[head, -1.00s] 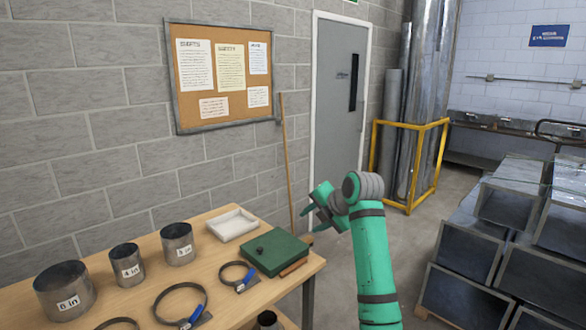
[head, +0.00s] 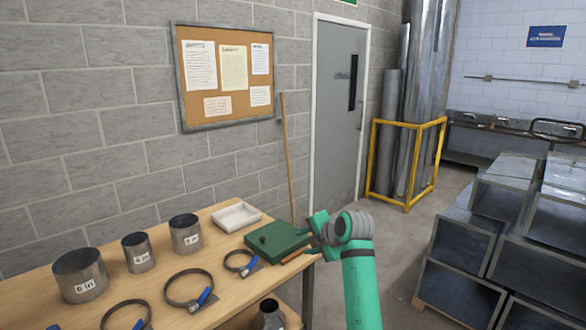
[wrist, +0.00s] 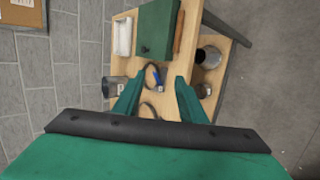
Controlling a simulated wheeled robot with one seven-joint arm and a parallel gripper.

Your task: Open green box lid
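The green box (head: 268,246) sits shut on the right end of the wooden table, with a small dark knob on its lid. In the wrist view the green box (wrist: 157,29) is at the top, beyond the fingers. My gripper (head: 314,232) is just right of the box in the head view. Its fingers in the wrist view (wrist: 155,95) are spread apart with nothing between them. They do not touch the box lid.
The wooden table (head: 130,292) also holds a white tray (head: 236,216) behind the box, several labelled metal cylinders and several ring clamps with blue handles. A wooden-handled tool (head: 300,255) lies along the box's right side. Stacked ducts (head: 470,240) stand at the right.

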